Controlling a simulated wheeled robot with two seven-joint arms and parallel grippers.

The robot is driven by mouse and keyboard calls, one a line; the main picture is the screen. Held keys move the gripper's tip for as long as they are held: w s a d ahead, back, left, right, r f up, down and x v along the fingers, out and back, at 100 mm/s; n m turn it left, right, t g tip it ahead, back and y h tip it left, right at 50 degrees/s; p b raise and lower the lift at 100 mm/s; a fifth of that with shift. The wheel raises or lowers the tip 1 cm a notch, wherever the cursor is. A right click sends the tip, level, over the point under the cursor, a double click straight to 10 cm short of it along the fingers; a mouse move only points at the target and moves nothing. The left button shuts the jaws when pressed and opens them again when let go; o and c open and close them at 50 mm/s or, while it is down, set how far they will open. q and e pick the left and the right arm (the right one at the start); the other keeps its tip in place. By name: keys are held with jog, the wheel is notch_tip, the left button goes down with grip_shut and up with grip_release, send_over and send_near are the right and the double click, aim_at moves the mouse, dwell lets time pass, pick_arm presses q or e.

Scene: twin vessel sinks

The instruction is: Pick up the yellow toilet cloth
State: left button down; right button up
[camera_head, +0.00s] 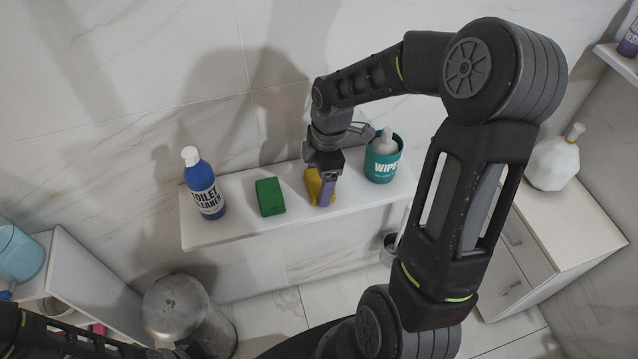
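The yellow toilet cloth (313,187) is on the white wall shelf (236,218), between a green block-shaped item and a teal wipes tub. My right gripper (323,192) points down over the cloth from above, with a purplish finger against or just in front of its right side. The gripper and finger hide part of the cloth. I cannot tell whether the fingers are closed on it. The cloth appears to be at shelf level. Part of my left arm shows at the lower left; its gripper is not visible.
A blue toilet cleaner bottle (202,184), the green item (269,196) and the wipes tub (383,158) stand on the shelf. A metal bin (178,308) is below. A white cabinet (565,225) with a white bottle (553,163) is at right.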

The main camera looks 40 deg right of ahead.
aim_at(319, 180)
jog(key=c, duration=0.8)
jog(key=shift+r, duration=0.15)
notch_tip(319, 180, up, 10)
jog(key=shift+f+b, duration=0.1)
jog(key=shift+b, duration=0.55)
